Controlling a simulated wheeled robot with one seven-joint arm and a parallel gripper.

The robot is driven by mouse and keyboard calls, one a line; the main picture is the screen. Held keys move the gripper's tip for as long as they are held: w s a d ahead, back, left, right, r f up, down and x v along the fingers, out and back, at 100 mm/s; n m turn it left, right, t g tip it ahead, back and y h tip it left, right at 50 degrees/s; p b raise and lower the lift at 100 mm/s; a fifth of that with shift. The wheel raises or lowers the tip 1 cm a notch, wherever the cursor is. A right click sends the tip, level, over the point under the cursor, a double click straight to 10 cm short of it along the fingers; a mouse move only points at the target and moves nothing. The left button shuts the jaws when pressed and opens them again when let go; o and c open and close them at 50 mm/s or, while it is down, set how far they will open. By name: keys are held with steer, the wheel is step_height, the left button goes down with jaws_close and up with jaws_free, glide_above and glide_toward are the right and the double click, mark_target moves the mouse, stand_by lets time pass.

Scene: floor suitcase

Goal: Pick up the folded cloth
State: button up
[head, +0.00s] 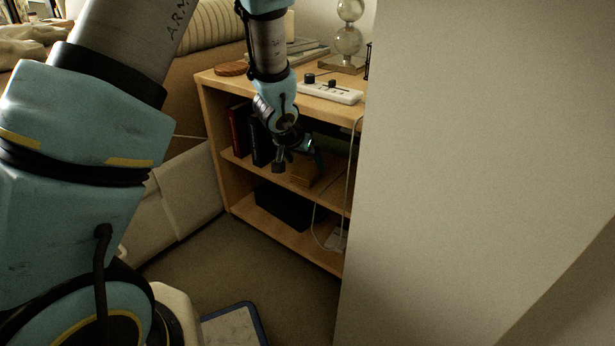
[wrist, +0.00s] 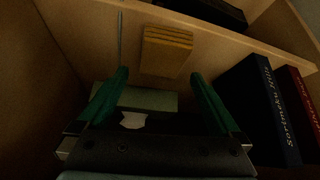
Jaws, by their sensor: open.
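The folded cloth (wrist: 166,50) is mustard-yellow, with several stacked layers showing. It lies flat on the middle shelf of a wooden unit; in the head view it is a small brown-orange shape (head: 306,174) partly behind my gripper. My gripper (wrist: 160,73) is open, with its two green fingers apart and the cloth beyond their tips, roughly between them. Nothing is held. In the head view my gripper (head: 298,163) reaches into the shelf opening near the cloth; the exact gap to it is hard to judge.
Dark blue (wrist: 272,110) and red (wrist: 302,105) books stand to one side of the cloth. The wooden shelf unit (head: 208,105) has a top board above. A black box (head: 283,207) sits on the lower shelf. A white cable (head: 351,170) hangs in front. A pale wall (head: 460,170) blocks the right.

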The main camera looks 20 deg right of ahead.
mark_target(307, 170)
steer(key=b+x, duration=0.1)
steer(key=x, duration=0.1)
steer(key=b+x, duration=0.1)
steer(key=x, duration=0.1)
steer(key=shift+w+a+f, duration=0.1)
steer(key=shift+w+f, duration=0.05)
steer(key=shift+f, duration=0.25)
steer(key=c, duration=1.1)
steer(key=shift+r, duration=0.15)
